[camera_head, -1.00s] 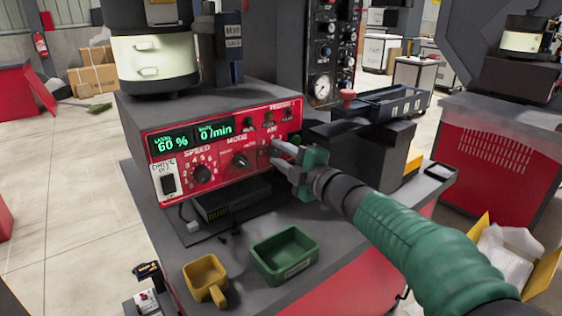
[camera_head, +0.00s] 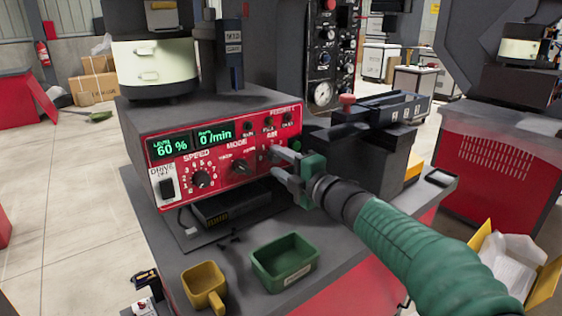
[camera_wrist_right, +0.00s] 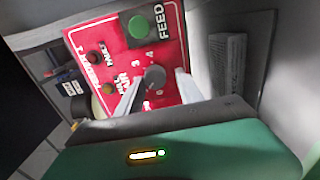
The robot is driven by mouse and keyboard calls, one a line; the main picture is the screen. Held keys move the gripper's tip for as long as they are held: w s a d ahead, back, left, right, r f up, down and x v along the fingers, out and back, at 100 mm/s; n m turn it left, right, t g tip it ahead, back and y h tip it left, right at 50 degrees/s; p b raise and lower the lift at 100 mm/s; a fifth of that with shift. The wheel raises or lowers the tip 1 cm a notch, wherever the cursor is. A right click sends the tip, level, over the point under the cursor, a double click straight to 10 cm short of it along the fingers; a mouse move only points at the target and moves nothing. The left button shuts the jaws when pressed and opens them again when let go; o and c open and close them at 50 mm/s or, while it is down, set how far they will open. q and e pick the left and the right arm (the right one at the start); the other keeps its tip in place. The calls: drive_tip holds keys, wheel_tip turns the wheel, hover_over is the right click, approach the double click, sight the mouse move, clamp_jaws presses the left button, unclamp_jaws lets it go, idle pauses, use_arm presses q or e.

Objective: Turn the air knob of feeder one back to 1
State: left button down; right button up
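The red feeder control panel (camera_head: 215,150) shows in the head view, with "60 %" and "0/min" on its displays. In the right wrist view the air knob (camera_wrist_right: 154,77) is a dark grey round knob on the red panel, with small numbers around it. My right gripper (camera_head: 274,161) is at the right end of the panel, its fingers apart. In the wrist view its two fingers (camera_wrist_right: 155,92) lie on either side of the knob, with a gap visible at least on the right. The knob's pointer setting is not readable. My left gripper is not in view.
A green FEED button (camera_wrist_right: 138,26) is close to the knob. The speed knob (camera_head: 202,179) and mode knob (camera_head: 240,168) are left of my gripper. A green bin (camera_head: 284,262) and a yellow scoop (camera_head: 204,284) stand on the table below. A dark block (camera_head: 368,155) stands right of the panel.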

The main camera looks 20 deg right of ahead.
drive_tip(key=shift+o, duration=0.3)
drive_tip(key=shift+r, duration=0.15)
drive_tip(key=shift+s+d, duration=0.15)
drive_tip(key=shift+s, duration=0.1)
drive_tip(key=p+v, duration=0.3)
drive_tip(key=v, duration=1.3)
drive_tip(key=shift+p, duration=0.3)
drive_tip(key=shift+s, duration=0.1)
